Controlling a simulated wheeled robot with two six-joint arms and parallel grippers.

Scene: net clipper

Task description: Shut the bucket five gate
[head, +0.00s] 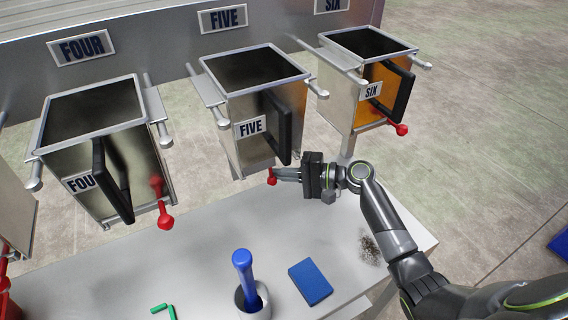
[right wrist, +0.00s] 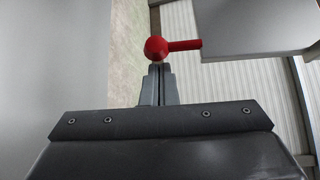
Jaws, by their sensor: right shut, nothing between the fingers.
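The bucket labelled FIVE (head: 252,112) hangs at the middle of the row, a metal box with an open top and a black handle (head: 278,127) on its front. Its gate lever ends in a red knob (head: 271,177) below the bucket. My right gripper (head: 276,175) is shut, with its fingertips at the red knob. In the right wrist view the red knob (right wrist: 156,48) with its short red rod sits just beyond the closed fingertips (right wrist: 157,68); I cannot tell whether they touch. The gate itself is hidden. My left gripper is not in view.
Bucket FOUR (head: 95,150) hangs to the left and bucket SIX (head: 365,85) to the right, each with a red-knobbed lever. The grey table (head: 215,225) below holds a blue-handled tool (head: 243,268) in a cup, a blue block (head: 310,282) and green pieces (head: 163,309).

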